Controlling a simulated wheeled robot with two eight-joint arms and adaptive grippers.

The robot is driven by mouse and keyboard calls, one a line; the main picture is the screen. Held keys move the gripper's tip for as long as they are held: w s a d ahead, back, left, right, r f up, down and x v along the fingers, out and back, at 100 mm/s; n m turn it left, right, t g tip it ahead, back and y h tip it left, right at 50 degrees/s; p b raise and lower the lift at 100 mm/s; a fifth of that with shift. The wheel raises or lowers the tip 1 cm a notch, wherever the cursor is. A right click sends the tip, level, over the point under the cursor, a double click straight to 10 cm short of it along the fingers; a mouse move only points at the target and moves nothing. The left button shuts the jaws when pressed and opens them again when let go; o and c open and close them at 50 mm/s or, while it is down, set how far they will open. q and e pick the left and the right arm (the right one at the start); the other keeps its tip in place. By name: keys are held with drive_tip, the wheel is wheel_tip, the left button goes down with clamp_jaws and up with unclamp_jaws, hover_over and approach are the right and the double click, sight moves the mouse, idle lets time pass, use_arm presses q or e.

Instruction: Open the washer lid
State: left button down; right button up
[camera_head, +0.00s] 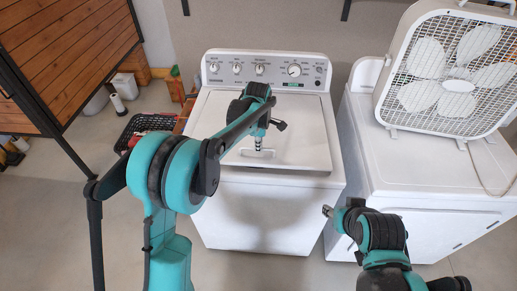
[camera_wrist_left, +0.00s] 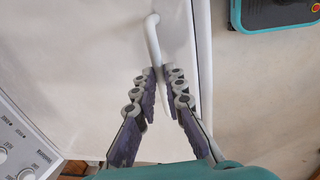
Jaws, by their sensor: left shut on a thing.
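The white washer (camera_head: 265,215) stands in the middle of the head view, with its lid (camera_head: 300,130) on top. The lid lies flat or nearly so; a dark line shows under its front edge, and I cannot tell if it is slightly raised. My left gripper (camera_head: 258,148) reaches over the lid's front part. In the left wrist view, the left gripper (camera_wrist_left: 163,92) is shut on a white bar handle (camera_wrist_left: 152,40) near the lid's edge, one finger on each side. My right gripper (camera_head: 328,211) is in front of the washer's right side, away from the lid; its fingers are too small to read.
The washer's knob panel (camera_head: 265,70) rises behind the lid. A white dryer (camera_head: 430,180) stands close on the right, with a box fan (camera_head: 455,70) on top. A wooden cabinet (camera_head: 65,45) and a black basket (camera_head: 145,125) are at the left. Concrete floor is clear in front.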

use_arm(q)
drive_tip(key=w+r+p, duration=0.5)
drive_tip(key=r+p, duration=0.2)
drive_tip(key=r, duration=0.4)
drive_tip(key=w+r+p, duration=0.6)
drive_tip(key=r+p, duration=0.2)
drive_tip(key=r, duration=0.3)
drive_tip(key=shift+r, duration=0.1)
